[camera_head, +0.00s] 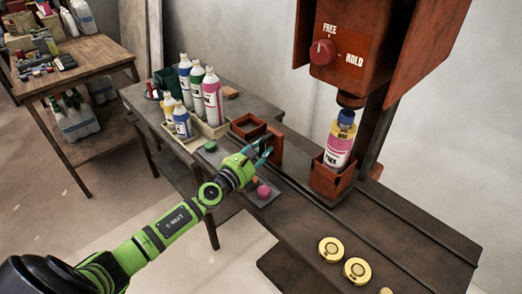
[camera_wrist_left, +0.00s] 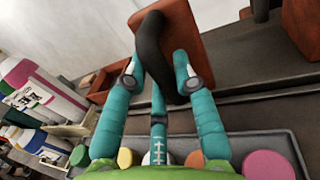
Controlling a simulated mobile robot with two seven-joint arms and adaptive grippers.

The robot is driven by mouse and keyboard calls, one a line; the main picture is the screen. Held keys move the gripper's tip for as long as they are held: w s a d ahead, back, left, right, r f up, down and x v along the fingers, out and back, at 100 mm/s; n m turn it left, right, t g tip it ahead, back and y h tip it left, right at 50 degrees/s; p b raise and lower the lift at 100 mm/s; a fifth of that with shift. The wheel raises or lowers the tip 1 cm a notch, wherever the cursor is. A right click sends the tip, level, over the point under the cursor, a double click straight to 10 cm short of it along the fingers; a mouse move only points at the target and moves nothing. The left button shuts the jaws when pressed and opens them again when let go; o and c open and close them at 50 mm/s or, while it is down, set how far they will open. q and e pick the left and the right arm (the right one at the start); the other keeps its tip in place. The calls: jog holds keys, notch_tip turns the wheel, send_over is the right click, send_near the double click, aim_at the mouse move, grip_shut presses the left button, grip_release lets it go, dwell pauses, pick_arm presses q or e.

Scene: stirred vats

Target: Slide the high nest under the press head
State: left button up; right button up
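The orange-brown nest with an upright plate (camera_head: 275,145) stands left of the press, on the bench. In the left wrist view its plate (camera_wrist_left: 185,30) carries a curved black handle (camera_wrist_left: 152,45). My left gripper (camera_head: 264,152) is at this handle, its teal fingers (camera_wrist_left: 157,75) on either side of it; whether they press on it is unclear. The press head (camera_head: 350,100) is at the upper right. Directly below it, another orange-brown nest (camera_head: 331,181) holds an upright pink-and-white bottle (camera_head: 340,142) with a blue cap. My right gripper is not in view.
A low open nest (camera_head: 248,126) sits behind the upright plate. The knob (camera_head: 323,52) is marked FREE and HOLD. A tray of coloured balls or caps (camera_head: 263,191) lies beside my gripper. Several bottles (camera_head: 212,97) stand in a crate. Yellow discs (camera_head: 331,248) lie on the bench front.

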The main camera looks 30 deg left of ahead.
pick_arm(q)
jog(key=shift+o, duration=1.3)
jog(key=shift+a+r, duration=0.15)
jog(key=shift+a, duration=0.15)
jog(key=shift+w, duration=0.1)
jog(key=shift+s+f, duration=0.2)
jog(key=shift+s, duration=0.3)
jog(key=s+a, duration=0.1)
jog(key=s, duration=1)
jog(key=shift+a, duration=0.4)
